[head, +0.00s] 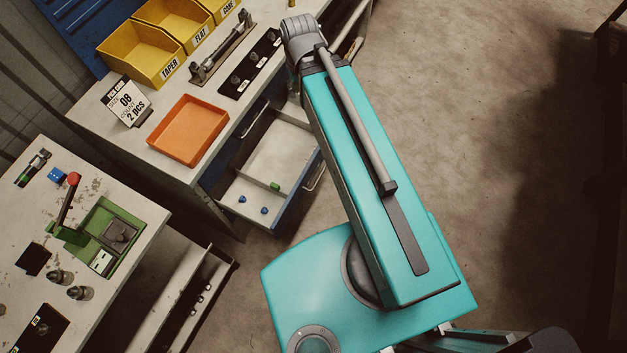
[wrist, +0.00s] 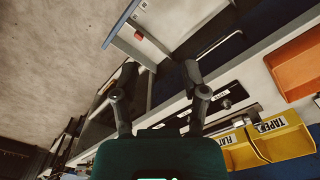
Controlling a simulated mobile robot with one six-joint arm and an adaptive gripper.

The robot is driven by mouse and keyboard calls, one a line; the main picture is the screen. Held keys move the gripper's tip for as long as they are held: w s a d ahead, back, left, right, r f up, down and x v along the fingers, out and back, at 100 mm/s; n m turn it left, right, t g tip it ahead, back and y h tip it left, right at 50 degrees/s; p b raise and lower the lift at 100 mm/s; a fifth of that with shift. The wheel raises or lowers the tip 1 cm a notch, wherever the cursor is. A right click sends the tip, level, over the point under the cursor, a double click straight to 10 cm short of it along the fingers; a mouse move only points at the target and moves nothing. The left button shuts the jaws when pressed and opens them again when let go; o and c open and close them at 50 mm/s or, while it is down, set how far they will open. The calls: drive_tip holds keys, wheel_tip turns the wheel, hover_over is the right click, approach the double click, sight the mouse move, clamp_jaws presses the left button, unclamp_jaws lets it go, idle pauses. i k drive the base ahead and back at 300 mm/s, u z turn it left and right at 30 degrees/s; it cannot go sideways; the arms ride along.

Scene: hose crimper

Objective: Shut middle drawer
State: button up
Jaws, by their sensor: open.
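In the head view, a drawer (head: 283,150) stands pulled out from the workbench, its pale interior holding a green part (head: 275,185) and small blue parts (head: 264,211). Its blue front carries a bar handle (head: 315,177). I see no label marking it as the middle drawer. The open drawer also shows at the top of the wrist view (wrist: 160,42). My gripper (wrist: 160,75) is open and empty in the wrist view, fingers spread, beside the bench's drawer side. My arm hides the gripper in the head view. Contact with any drawer cannot be told.
Another bench (head: 27,205) with a green press (head: 105,240) stands at lower left. The floor (head: 470,130) right of my arm is clear.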

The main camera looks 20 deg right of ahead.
sight(289, 155)
drive_tip(key=z, duration=1)
drive_tip(key=k, duration=1.05)
drive_tip(key=u, duration=0.6)
